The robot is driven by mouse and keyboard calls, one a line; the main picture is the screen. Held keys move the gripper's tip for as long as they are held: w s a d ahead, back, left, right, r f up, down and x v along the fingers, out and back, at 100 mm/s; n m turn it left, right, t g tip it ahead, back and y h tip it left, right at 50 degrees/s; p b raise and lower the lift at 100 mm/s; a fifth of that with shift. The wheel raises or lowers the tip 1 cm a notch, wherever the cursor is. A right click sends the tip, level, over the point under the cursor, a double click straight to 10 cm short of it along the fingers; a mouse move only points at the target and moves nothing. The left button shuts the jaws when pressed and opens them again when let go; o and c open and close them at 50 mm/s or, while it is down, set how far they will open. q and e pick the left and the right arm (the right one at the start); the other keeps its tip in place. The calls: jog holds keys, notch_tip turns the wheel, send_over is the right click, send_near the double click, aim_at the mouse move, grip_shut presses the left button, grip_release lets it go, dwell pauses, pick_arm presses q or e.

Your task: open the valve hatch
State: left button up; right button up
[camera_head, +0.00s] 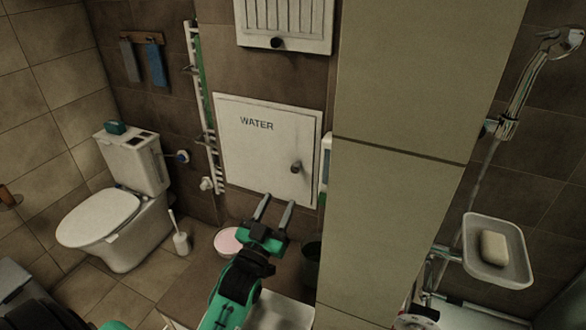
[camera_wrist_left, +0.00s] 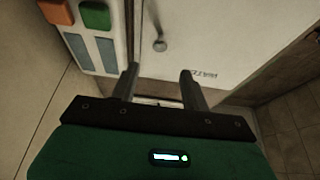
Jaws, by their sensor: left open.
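The valve hatch (camera_head: 255,150) is a white square door marked "WATER" on the brown tiled wall, and it looks shut. Its dark round knob (camera_head: 296,167) sits near the right edge. In the left wrist view the hatch (camera_wrist_left: 205,35) appears upside down, with the knob (camera_wrist_left: 160,44) ahead of the fingers. My left gripper (camera_head: 276,204) is open and empty, below the hatch and a little below and left of the knob. It does not touch the knob. My right gripper is not in view.
A tiled pillar (camera_head: 400,170) stands right of the hatch. A white wall unit with orange and green buttons (camera_wrist_left: 95,15) is beside the hatch. A vented panel (camera_head: 285,22) is above. A pink-topped bowl (camera_head: 228,241) and dark bin (camera_head: 311,264) are below.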

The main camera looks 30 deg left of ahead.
aim_at(294, 170)
pick_arm(q)
jog(key=p+x, duration=0.3)
jog(key=x, duration=0.6)
jog(key=shift+w, duration=0.4)
grip_shut()
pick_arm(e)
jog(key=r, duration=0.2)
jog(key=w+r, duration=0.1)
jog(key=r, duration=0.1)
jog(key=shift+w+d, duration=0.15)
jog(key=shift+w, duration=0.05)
